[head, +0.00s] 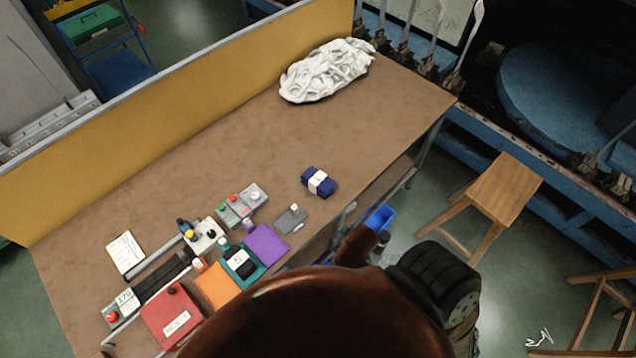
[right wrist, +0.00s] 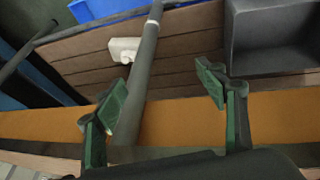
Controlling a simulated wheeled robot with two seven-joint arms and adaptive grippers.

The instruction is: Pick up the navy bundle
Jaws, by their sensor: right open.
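The navy bundle (head: 318,182) with a white band around it lies on the brown table (head: 240,130), right of the middle in the head view. It stands apart from the other items. My right gripper (right wrist: 165,100) shows in the right wrist view, with its two green-padded fingers spread apart and nothing held between them. A grey tube and brown slats show behind the fingers there, and the bundle does not appear in that view. In the head view a large reddish-brown arm link of mine covers the bottom middle. My left gripper does not show.
A white cloth heap (head: 327,70) lies at the table's back. Grey boxes (head: 241,204), a purple sheet (head: 266,243), an orange sheet (head: 216,286) and a red box (head: 172,316) crowd the front left. A wooden stool (head: 497,190) stands right of the table. The table around the bundle is mostly clear.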

